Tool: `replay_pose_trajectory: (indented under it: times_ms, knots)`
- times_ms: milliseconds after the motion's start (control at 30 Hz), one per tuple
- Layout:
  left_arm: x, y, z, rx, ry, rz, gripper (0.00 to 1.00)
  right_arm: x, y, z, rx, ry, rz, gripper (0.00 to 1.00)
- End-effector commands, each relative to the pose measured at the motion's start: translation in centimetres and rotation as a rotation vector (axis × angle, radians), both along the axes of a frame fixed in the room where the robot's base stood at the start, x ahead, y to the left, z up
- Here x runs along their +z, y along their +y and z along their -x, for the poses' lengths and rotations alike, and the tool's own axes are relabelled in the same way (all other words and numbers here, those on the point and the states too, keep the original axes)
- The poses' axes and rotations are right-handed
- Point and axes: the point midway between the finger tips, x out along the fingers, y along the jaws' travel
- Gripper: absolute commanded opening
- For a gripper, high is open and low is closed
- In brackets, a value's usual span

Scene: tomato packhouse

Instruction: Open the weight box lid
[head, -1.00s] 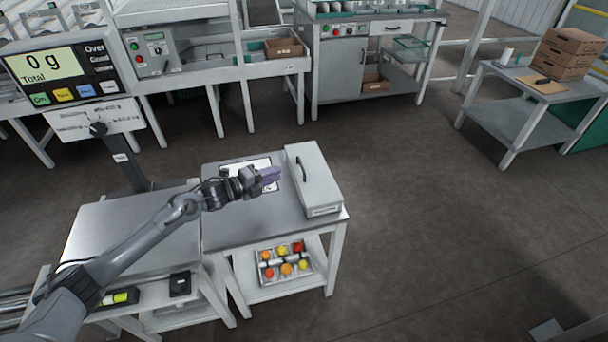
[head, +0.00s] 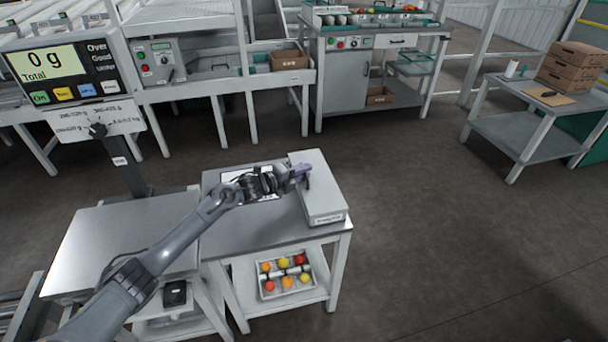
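The weight box (head: 327,203) is a long pale grey box on the right side of the small metal table in the head view. Its lid (head: 320,165) is down. A dark handle (head: 307,183) stands on the lid near its left side. My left gripper (head: 301,173) reaches in from the left, its purple-grey fingertips over the lid at the handle. The fingers cover part of the handle, and I cannot tell whether they are closed around it. My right gripper is not in view.
A metal table (head: 225,225) carries the box and a white sheet (head: 235,177). A tray of coloured fruit (head: 286,277) sits on its lower shelf. A scale display (head: 60,68) reads 0 g at the left. The floor right of the table is clear.

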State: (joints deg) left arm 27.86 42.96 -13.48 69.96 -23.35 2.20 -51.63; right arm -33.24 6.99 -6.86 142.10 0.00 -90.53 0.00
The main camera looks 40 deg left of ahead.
Motion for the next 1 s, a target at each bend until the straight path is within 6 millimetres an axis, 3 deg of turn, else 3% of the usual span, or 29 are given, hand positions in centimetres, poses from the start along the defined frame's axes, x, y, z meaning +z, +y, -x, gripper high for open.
replay_pose_trajectory:
  times_ms: [400,567,1000]
  knots:
    - [-0.07,-0.16,-0.49,0.000,0.000,0.000,0.21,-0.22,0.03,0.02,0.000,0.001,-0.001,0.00]
    - [-0.07,-0.15,-0.48,0.000,0.000,0.000,0.00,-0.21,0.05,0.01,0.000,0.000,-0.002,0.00]
    - [0.27,-0.09,-0.49,0.001,0.008,-0.008,0.00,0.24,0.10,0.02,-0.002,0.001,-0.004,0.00]
